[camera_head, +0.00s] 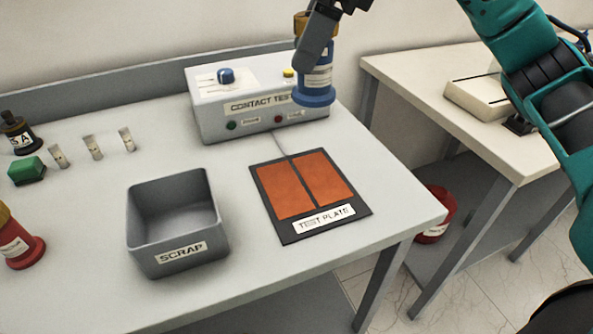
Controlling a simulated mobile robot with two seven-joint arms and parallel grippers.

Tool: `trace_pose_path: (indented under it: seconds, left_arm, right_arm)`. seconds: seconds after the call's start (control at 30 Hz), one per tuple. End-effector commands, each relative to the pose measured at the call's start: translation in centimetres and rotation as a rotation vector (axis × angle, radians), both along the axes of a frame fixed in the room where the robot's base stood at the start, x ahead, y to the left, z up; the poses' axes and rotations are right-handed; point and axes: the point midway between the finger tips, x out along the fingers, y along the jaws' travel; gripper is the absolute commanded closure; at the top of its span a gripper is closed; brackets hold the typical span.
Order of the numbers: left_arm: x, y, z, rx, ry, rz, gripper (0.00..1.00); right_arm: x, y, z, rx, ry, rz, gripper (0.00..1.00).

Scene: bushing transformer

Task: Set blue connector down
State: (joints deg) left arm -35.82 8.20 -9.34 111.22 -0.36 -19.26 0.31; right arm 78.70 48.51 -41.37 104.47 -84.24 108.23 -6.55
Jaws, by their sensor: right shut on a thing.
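The blue connector (315,93) has a wide blue flange at its lower end, a white label and a brass-coloured top. It hangs upright in front of the right end of the contact tester in the head view. My right gripper (312,52) is shut on it from above, and a dark finger covers part of its body. The connector appears to be above the table, behind the test plate (263,208) with its two orange pads; the exact height is hard to tell. My left gripper is not in view.
The contact tester (215,117) stands at the back. A grey scrap bin (177,262) is left of the plate. A red connector (20,252), a green block (27,171) and a dark connector (20,137) are at the left. A side table (440,88) stands right, across a gap.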

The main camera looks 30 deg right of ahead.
Motion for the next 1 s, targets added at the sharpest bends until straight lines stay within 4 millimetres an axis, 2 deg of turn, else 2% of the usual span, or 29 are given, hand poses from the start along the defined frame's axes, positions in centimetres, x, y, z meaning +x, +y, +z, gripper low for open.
trace_pose_path:
  seconds: [0.07,0.17,0.5,0.6,0.7,1.0]
  left_arm:
    - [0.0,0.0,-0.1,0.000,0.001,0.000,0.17]
    - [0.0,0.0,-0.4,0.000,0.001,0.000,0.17]
    - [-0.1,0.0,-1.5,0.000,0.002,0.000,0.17]
    - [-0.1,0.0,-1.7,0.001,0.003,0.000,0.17]
    - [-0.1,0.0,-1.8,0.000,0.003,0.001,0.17]
    - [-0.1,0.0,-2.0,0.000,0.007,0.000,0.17]
  right_arm:
    - [0.0,-0.1,-0.1,0.000,0.000,-0.028,0.83]
    - [-0.1,-0.1,-1.8,-0.001,0.004,-0.039,0.83]
    - [-0.1,-0.1,-10.8,-0.002,0.007,-0.037,0.83]
    - [-0.1,-0.1,-13.0,0.000,0.006,-0.036,0.83]
    - [-0.1,-0.1,-14.5,-0.001,0.003,-0.035,0.83]
    - [-0.1,-0.1,-16.9,0.001,0.004,-0.035,0.83]
